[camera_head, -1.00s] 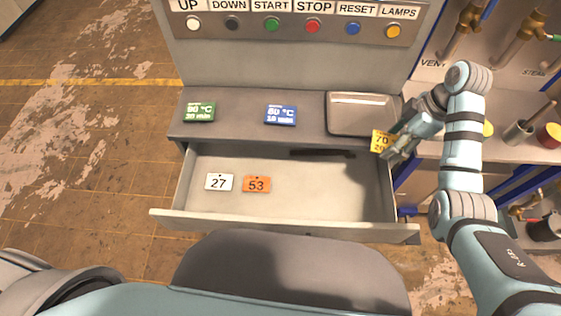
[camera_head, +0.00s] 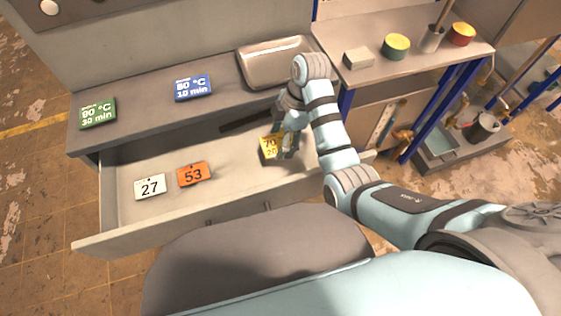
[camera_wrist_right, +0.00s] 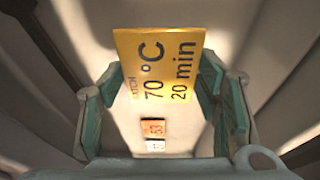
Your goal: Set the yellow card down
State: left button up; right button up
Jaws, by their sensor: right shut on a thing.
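The yellow card (camera_head: 270,147) is held by my right gripper (camera_head: 287,140) over the right part of the open drawer (camera_head: 235,203). In the right wrist view the yellow card (camera_wrist_right: 158,64) reads "70 °C 20 min" and sits between the two green fingertips (camera_wrist_right: 158,85). I cannot tell whether its lower edge touches the drawer floor. A green card (camera_head: 97,113) and a blue card (camera_head: 193,87) lie on the ledge above the drawer. My left gripper is not in view.
A white tag 27 (camera_head: 150,187) and an orange tag 53 (camera_head: 194,174) lie in the drawer's left part. A metal tray (camera_head: 270,66) stands on the ledge's right end. A side shelf (camera_head: 400,75) holds a white block (camera_head: 358,58) and round tins. The drawer's middle is clear.

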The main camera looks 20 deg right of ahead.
notch_tip(320, 180, down, 5)
jog(key=shift+w+d+f, duration=0.1)
jog(key=o, duration=1.1)
jog(key=shift+c, duration=0.2)
jog(key=p+v, duration=0.2)
jog(key=v, duration=0.5)
jog(key=shift+r, duration=0.35)
jog(key=p+v, duration=0.4)
jog(key=shift+d+r+p, duration=0.2)
jog(key=shift+r+p, duration=0.2)
